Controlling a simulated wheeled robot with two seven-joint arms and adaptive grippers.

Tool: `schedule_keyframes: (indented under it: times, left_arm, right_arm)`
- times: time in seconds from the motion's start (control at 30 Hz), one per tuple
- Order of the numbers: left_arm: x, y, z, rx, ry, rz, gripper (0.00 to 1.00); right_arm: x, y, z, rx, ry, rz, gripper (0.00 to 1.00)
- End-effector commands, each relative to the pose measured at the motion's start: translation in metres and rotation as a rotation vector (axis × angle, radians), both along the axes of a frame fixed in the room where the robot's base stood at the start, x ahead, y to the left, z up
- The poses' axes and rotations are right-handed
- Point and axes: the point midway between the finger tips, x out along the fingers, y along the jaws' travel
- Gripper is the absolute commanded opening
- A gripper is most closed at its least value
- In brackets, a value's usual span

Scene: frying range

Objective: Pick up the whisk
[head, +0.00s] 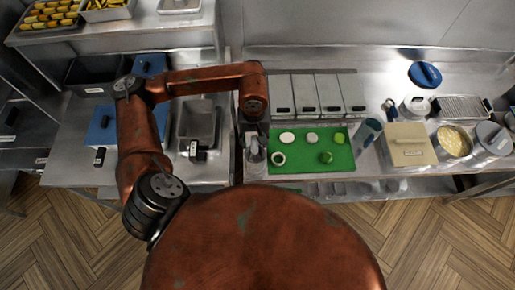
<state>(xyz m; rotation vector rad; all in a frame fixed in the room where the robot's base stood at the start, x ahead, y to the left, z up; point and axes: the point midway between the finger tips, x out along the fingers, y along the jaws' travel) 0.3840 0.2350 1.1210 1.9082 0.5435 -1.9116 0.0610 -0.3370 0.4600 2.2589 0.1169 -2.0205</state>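I cannot make out a whisk for certain in the head view; it may be hidden or too small to tell. My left arm comes in from the left, bends over the counter and points down at its middle. My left gripper (254,150) hangs by the left edge of the green cutting board (293,165). Its fingers are small and dark, so I cannot tell whether they are open or hold anything. My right gripper is not in view.
Sliced vegetables lie on the board, with several lidded metal containers (328,92) behind. To the right are a cup (367,134), a beige box (408,146), a pot (453,141) and a grater-like tray (463,107). A sunken metal pan (197,124) lies left.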

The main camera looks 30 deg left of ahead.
Motion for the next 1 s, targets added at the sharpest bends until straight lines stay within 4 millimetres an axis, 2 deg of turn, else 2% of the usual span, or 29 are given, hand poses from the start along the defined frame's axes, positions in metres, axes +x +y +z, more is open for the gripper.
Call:
schedule_keyframes:
  times: [0.1,0.27,0.37,0.53,0.63,0.8,1.0]
  left_arm:
    - [0.001,-0.002,-0.012,-0.002,0.002,-0.005,0.40]
    - [0.005,0.000,-0.029,-0.002,0.005,-0.005,0.40]
    - [0.008,0.003,-0.044,-0.003,0.004,-0.004,0.40]
    - [0.008,0.004,-0.063,-0.001,0.002,-0.003,0.40]
    - [0.008,0.004,-0.066,-0.001,0.000,-0.004,0.40]
    - [0.008,0.004,-0.066,-0.001,0.000,-0.003,0.39]
    - [0.008,0.004,-0.066,-0.001,0.000,-0.003,0.25]
  right_arm:
    - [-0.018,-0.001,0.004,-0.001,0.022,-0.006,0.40]
    - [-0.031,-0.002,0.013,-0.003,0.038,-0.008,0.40]
    - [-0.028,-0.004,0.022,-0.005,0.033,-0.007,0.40]
    - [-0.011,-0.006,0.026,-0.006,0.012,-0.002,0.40]
    - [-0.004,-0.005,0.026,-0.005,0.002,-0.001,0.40]
    - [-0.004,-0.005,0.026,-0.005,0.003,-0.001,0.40]
    - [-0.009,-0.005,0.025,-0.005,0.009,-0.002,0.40]
